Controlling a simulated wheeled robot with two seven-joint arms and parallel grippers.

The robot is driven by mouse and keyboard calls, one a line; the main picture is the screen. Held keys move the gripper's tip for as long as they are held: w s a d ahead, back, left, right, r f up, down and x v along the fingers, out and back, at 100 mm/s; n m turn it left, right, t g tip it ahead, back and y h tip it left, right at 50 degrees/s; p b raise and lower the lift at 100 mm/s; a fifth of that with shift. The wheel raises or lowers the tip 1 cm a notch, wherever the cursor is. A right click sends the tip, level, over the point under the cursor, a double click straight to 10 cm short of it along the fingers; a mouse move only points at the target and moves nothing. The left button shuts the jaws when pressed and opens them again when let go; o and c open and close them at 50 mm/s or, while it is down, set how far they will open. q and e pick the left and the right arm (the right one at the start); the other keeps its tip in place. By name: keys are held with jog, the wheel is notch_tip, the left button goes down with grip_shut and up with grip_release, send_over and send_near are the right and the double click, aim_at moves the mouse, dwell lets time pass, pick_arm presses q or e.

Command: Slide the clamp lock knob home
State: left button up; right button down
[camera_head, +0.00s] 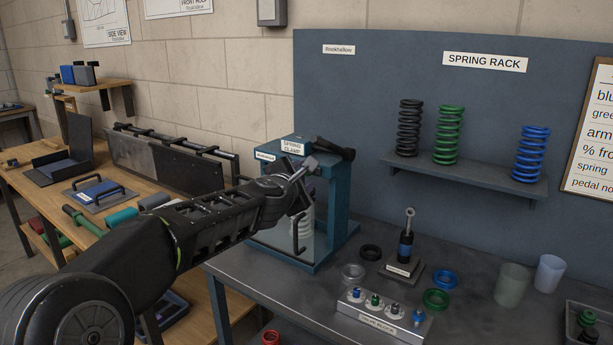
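The teal spring clamp (325,241) stands on the dark bench, with a "SPRING CLAMP" label on top. A pale coil spring shows partly inside it, behind my arm. A black bar-like part (336,149) sticks out at its upper right; I cannot tell whether it is the lock knob. My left arm reaches in from the left, and my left gripper (304,168) is at the clamp's upper front, just below the label. Its fingers overlap the clamp's front, so contact and grip cannot be made out. The knob itself is not clearly seen. My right gripper is out of view.
A damper on a stand (405,245), coloured rings and a valve block tray (384,318) stand right of the clamp. Two cups (511,284) are farther right. A rack shelf (465,176) holds black, green and blue springs. A wooden bench (28,187) is at left.

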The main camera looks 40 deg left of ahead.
pick_arm(q)
jog(key=x, duration=0.3)
jog(key=shift+w+a+f, duration=0.1)
jog(key=shift+w+a, duration=0.05)
jog(key=shift+w, duration=0.15)
